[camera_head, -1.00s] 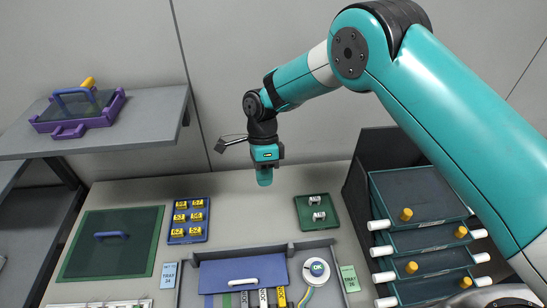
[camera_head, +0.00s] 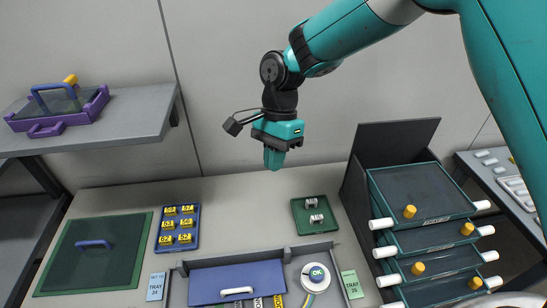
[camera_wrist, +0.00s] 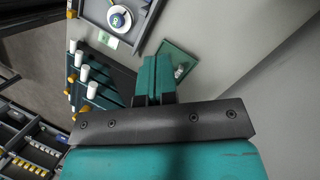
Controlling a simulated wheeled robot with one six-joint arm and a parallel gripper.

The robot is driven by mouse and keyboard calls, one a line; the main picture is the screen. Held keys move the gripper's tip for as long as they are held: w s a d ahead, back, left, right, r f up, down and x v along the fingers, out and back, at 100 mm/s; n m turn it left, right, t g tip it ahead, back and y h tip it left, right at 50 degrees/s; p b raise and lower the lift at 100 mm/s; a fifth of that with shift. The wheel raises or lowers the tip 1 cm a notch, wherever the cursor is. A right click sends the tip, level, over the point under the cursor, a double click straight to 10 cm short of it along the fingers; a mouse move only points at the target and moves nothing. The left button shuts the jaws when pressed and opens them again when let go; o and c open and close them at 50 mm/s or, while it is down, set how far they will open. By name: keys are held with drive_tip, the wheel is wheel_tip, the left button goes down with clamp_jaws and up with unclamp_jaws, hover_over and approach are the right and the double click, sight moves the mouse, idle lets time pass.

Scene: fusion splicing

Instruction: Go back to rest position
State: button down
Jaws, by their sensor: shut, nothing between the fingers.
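My gripper (camera_head: 274,158) hangs in the air above the back of the workbench, pointing down, with its teal fingers together and empty. In the wrist view the fingers (camera_wrist: 154,80) show side by side with nothing between them. Below and right of it in the head view is a small green tray (camera_head: 315,215) holding small grey parts. My gripper is apart from everything on the bench.
A drawer rack (camera_head: 423,188) with yellow knobs stands right. A blue tray (camera_head: 178,228) of yellow numbered blocks, a green lidded tray (camera_head: 95,252) and a blue-lidded grey station (camera_head: 237,279) lie on the bench. A shelf (camera_head: 110,135) holds a purple case (camera_head: 58,110).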

drive_tip(key=s+d+r+n+t+y+b, duration=0.1)
drive_tip(key=s+d+r+n+y, duration=0.1)
drive_tip(key=s+d+r+n, duration=0.65)
drive_tip(key=s+d+r+n+t+y+b, duration=0.1)
drive_tip(key=s+d+r+n+t, duration=0.1)
drive_tip(key=s+n, duration=0.6)
drive_tip(key=s+d+r, duration=0.1)
drive_tip(key=s, duration=0.4)
drive_tip(key=shift+d+r, duration=0.15)
drive_tip(key=shift+d, duration=0.05)
